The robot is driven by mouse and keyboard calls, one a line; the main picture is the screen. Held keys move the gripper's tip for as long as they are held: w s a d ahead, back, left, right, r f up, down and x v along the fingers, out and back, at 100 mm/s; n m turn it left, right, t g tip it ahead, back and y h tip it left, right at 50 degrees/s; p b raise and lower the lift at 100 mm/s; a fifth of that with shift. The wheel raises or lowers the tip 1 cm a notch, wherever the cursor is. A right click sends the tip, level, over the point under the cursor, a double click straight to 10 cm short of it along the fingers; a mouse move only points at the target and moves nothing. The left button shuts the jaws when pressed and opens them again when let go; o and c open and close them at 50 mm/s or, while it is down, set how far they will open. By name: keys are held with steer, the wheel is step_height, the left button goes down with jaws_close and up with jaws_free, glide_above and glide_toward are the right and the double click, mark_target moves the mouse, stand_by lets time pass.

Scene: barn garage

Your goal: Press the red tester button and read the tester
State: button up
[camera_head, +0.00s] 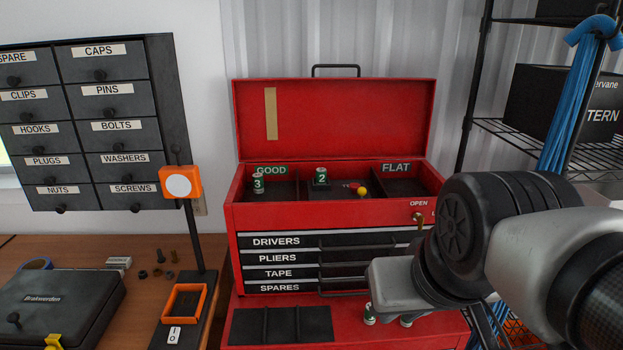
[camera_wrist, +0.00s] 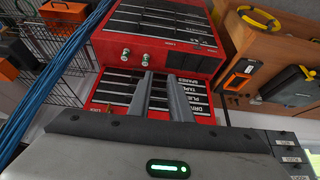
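In the head view, the open red tool chest (camera_head: 330,215) has a top tray with sections labelled GOOD and FLAT. A small dark block (camera_head: 320,184) in its middle section bears a green-and-white battery marked 2 (camera_head: 321,175); beside it are a small red piece (camera_head: 352,186) and a yellow ball (camera_head: 362,192). I cannot tell for sure which is the tester or its button, and no reading is legible. A battery marked 3 (camera_head: 258,183) stands under GOOD. In the wrist view, my gripper (camera_wrist: 160,75) is open and empty before the labelled drawers; my arm hides its fingers in the head view.
Two more batteries (camera_wrist: 125,53) (camera_wrist: 144,56) stand on the chest's lower red deck. Left on the bench are a black case (camera_head: 60,305) and a post with an orange-framed white disc (camera_head: 179,186). A wire shelf with blue cable (camera_head: 570,100) stands right.

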jaws_close()
stand_by(1.3)
